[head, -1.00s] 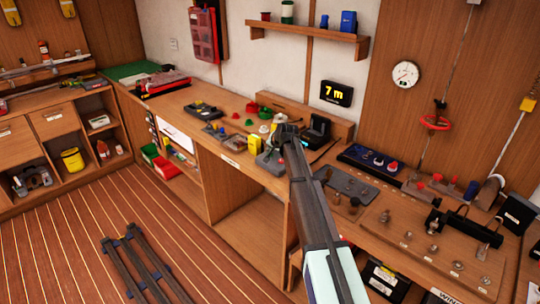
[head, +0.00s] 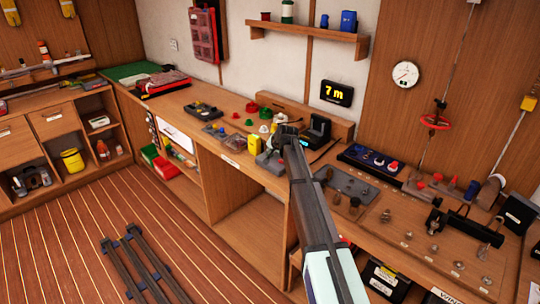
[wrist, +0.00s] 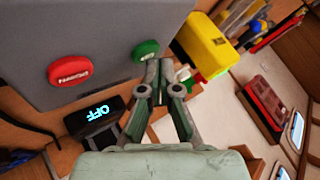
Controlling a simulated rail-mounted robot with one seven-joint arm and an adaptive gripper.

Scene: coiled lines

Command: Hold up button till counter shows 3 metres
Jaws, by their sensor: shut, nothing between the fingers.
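The counter (head: 336,93) on the wall reads 7 m in yellow digits. In the wrist view a grey control box (wrist: 100,22) carries a red button (wrist: 70,71) with lettering that looks like DOWN, upside down. It also has a green button (wrist: 146,50), whose label I cannot read. My gripper (wrist: 155,68) is shut and empty, with its fingertips right at the green button's lower edge. I cannot tell whether they press it. In the head view my gripper (head: 284,132) is over the bench, and my arm hides much of the box.
A small display (wrist: 97,113) reading OFF stands beside the box. A yellow object (wrist: 208,44) is close to the right of my fingers. The wooden bench (head: 235,158) holds many small parts. A dark rack (head: 140,262) lies on the floor.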

